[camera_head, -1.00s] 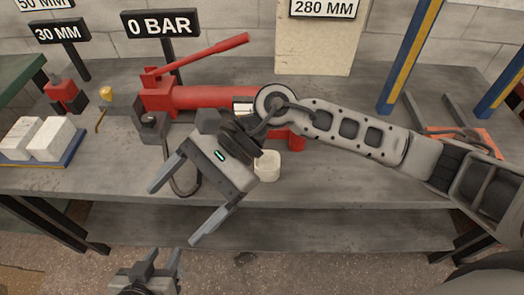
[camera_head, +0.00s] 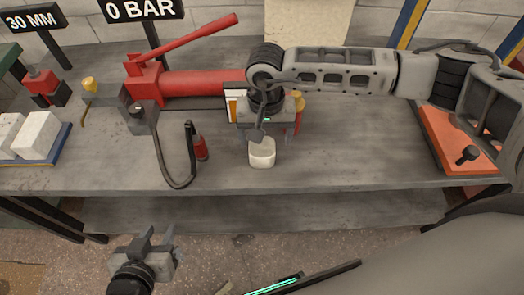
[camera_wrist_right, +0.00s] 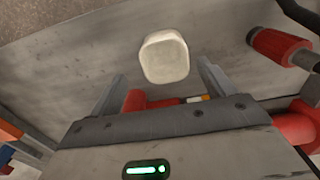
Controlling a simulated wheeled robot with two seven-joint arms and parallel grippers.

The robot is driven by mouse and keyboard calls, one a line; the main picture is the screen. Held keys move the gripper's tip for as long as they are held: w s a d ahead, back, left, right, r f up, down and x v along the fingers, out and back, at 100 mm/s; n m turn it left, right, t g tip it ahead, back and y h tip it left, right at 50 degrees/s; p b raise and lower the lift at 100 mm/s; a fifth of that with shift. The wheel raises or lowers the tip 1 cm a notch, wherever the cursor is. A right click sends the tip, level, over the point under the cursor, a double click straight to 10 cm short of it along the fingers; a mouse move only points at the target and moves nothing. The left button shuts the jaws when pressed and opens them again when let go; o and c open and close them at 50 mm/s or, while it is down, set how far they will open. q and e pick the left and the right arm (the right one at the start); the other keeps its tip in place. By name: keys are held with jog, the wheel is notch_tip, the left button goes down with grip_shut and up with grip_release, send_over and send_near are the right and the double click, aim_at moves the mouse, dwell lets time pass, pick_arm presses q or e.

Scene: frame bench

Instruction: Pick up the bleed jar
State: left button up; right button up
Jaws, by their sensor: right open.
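The bleed jar, a small white cup (camera_head: 262,153), stands upright on the grey bench near its front edge. In the right wrist view the jar (camera_wrist_right: 164,58) shows just past the fingertips, roughly centred between them. My right gripper (camera_head: 264,127) points down right behind and over the jar. My left gripper (camera_head: 156,241) is open and empty, low in front of the bench.
A red hand pump (camera_head: 190,85) with a raised lever lies behind the jar. A black hose with a red coupling (camera_head: 200,147) is left of it. White blocks (camera_head: 36,136) sit far left; an orange plate (camera_head: 455,145) is at right. Bench beside the jar is clear.

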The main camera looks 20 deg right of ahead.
aim_at(262, 151)
jog(key=shift+a+f+p, duration=0.25)
jog(key=shift+f+p, duration=0.05)
jog(key=shift+f, duration=1.2)
jog(key=shift+a+f+p, duration=0.2)
jog(key=shift+f+p, duration=0.05)
jog(key=shift+f, duration=1.2)
jog(key=c, duration=1.1)
